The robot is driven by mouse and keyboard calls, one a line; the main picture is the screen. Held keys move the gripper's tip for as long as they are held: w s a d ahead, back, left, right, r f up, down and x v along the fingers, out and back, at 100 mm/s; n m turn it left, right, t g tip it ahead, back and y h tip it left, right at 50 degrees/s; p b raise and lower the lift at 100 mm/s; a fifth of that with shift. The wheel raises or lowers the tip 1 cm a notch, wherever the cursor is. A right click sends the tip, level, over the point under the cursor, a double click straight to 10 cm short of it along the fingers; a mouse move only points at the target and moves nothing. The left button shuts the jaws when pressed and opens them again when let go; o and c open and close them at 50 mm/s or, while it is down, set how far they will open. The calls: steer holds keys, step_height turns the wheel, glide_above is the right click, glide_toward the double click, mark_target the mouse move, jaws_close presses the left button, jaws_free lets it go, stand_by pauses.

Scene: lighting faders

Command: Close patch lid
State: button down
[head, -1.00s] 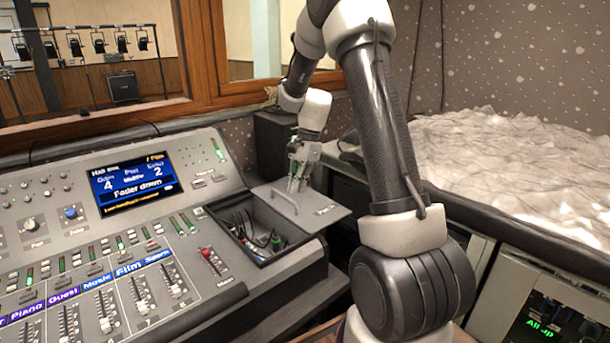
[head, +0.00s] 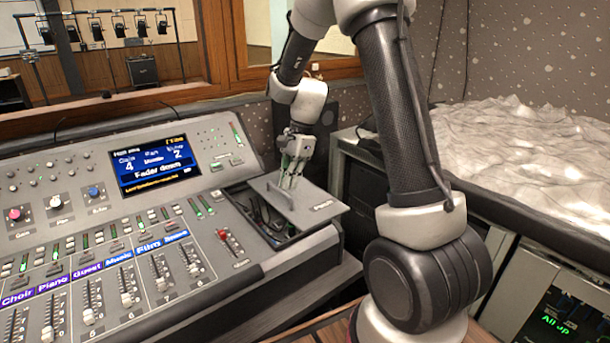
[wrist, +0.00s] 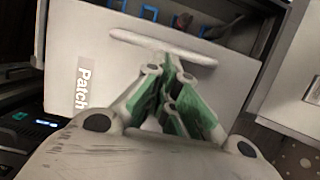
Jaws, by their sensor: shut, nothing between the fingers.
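The patch lid (head: 322,205) is a flat grey plate marked "Patch" with a raised bar handle (head: 280,195). It lies over much of the patch compartment (head: 262,216) on the console's right side. A strip of the compartment with dark cables still shows along its left and front. My gripper (head: 288,186) is shut and empty, pointing down at the lid beside the handle. In the wrist view, the gripper (wrist: 170,76) shows green-padded fingers just short of the handle (wrist: 163,47), over the lid (wrist: 105,65). Whether the fingertips touch the handle or lid cannot be told.
The console (head: 110,240) with faders and a lit screen (head: 155,165) fills the left. A red-capped fader (head: 222,235) stands close to the compartment's left. Rack units (head: 540,290) stand at the right, under a pale crumpled surface (head: 520,150).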

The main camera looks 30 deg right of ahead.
steer(key=s+a, duration=0.1)
steer(key=a, duration=0.6)
steer(key=shift+s+a, duration=0.25)
steer(key=shift+a, duration=0.1)
steer(key=d, duration=0.1)
steer(key=d+r, duration=0.1)
steer(key=d, duration=0.1)
steer(key=w+d, duration=0.1)
steer(key=shift+d+r, duration=0.15)
steer(key=shift+r, duration=0.1)
steer(key=v, duration=0.9)
steer(key=s+d+r+n+t+h, duration=0.1)
steer(key=s+d+r+n, duration=0.1)
steer(key=s+n, duration=0.3)
steer(key=s+d+r+n+t+h, duration=0.1)
steer(key=s+n, duration=0.4)
steer(key=s, duration=0.7)
steer(key=s+d+r+n+t+h, duration=0.1)
steer(key=s+d+r+n+t, duration=0.2)
steer(key=s, duration=0.6)
steer(key=d+r+n, duration=0.1)
steer(key=d+n, duration=0.1)
steer(key=shift+s+d+r+n, duration=0.25)
steer(key=shift+s+n, duration=0.05)
steer(key=shift+n, duration=0.1)
